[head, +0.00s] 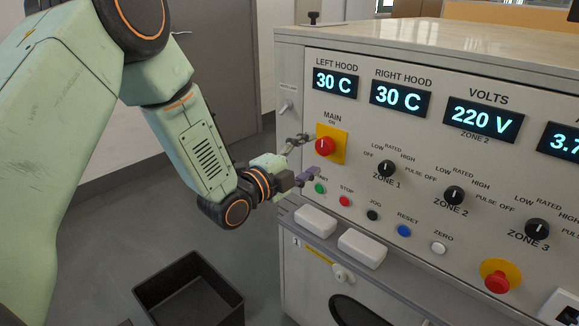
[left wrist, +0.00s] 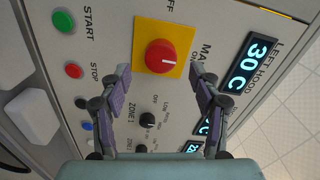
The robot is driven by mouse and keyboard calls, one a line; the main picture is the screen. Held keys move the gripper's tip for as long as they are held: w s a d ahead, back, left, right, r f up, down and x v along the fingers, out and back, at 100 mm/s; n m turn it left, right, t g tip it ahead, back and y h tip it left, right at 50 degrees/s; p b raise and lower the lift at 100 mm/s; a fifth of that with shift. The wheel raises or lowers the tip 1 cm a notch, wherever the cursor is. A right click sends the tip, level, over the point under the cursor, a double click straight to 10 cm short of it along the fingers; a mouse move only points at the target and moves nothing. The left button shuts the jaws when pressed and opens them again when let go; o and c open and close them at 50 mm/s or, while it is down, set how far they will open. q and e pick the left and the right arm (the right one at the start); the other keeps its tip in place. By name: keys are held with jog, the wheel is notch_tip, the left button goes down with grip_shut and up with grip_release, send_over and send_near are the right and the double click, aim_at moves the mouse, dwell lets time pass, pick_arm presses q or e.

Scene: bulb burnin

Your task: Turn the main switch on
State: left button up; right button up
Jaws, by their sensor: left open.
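The main switch is a round red knob (head: 325,146) on a square yellow plate (head: 339,158), under the MAIN and ON labels at the panel's left. My left gripper (head: 304,157) is open and empty in front of it, one finger above the other. In the left wrist view the red knob (left wrist: 160,56) shows just beyond and between the two fingertips of the left gripper (left wrist: 159,72), apart from both. A small pale mark shows on the knob; I cannot tell which end points to a label. My right gripper is out of view.
Below the switch are a green START button (head: 319,188), a red STOP button (head: 344,201) and other buttons. The ZONE 1 knob (head: 387,168) is to the right. White blocks (head: 316,220) sit on the ledge. A black bin (head: 190,290) stands on the floor.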

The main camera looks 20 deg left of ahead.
pick_arm(q)
jog(key=v, duration=0.7)
jog(key=shift+s, duration=0.25)
jog(key=s+f+n+g+y, duration=0.2)
jog(key=s+f+n+g, duration=0.25)
jog(key=f+n, duration=0.4)
jog(key=s+f+n+g+y, duration=0.25)
jog(key=s+f+n, duration=0.25)
jog(key=f+n, duration=0.3)
jog(key=s+f+n+g+y, duration=0.1)
jog(key=s+f+g, duration=0.4)
jog(key=s, duration=0.8)
jog(key=s+f+n+g, duration=0.2)
jog(key=s+f+g, duration=0.3)
jog(key=s+f, duration=0.6)
jog(key=s, duration=0.3)
jog(key=shift+y, duration=0.35)
jog(key=shift+d+n, duration=0.15)
jog(key=shift+n, duration=0.1)
